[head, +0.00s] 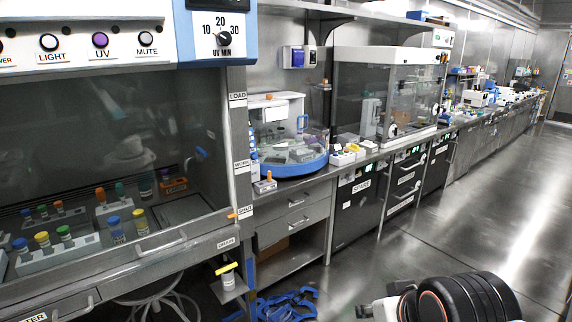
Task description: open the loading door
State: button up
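No door in the head view carries a readable "loading door" label. I cannot tell whether this front is shut or ajar. Blue open-frame pieces (286,305) at the bottom edge look like my gripper's fingers, but I cannot be sure. They are low in the view, apart from the machine, and their opening cannot be made out. A black, orange-ringed part of my arm shows at bottom right.
A glass-fronted cabinet (90,130) with a metal handle and tube racks stands at left. A stool (155,300) is below it. Drawers (295,205) lie under the machine. A clear enclosure (385,95) stands farther right. The floor (440,235) at right is clear.

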aim_at(303, 126)
jog(key=i+l+z, duration=0.2)
jog(key=i+z, duration=0.2)
jog(key=i, duration=0.55)
jog(key=i+j+z, duration=0.15)
jog(key=i+z, duration=0.25)
jog(key=i, duration=0.55)
jog(key=i+u, duration=0.3)
jog(key=i, duration=0.15)
jog(key=i+l+u, duration=0.15)
jog(key=i+u, duration=0.15)
jog(key=i, duration=0.1)
